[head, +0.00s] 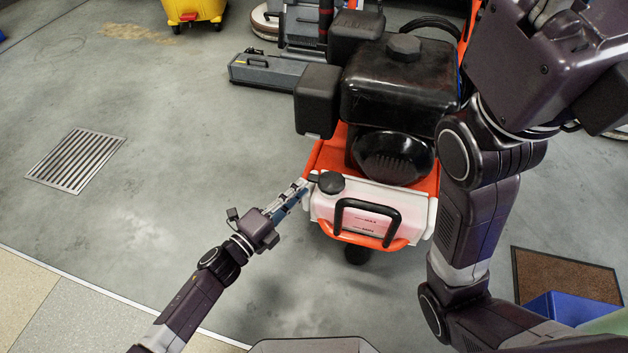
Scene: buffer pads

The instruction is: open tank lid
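A white tank (368,204) with a black carry handle sits at the front end of an orange-framed machine. Its round black lid (331,183) is on the tank's top left corner and looks seated there. My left gripper (305,184) reaches in from the lower left, with its fingertips right beside the lid's left edge. I cannot tell whether they touch the lid. The fingers are seen nearly edge-on, so their opening is unclear. My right arm rises along the right side of the view, and its gripper is not visible.
A larger black tank (396,85) with its own black cap (403,46) stands behind the white tank. A grey case (268,73) lies to the back left. The left floor is mostly clear.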

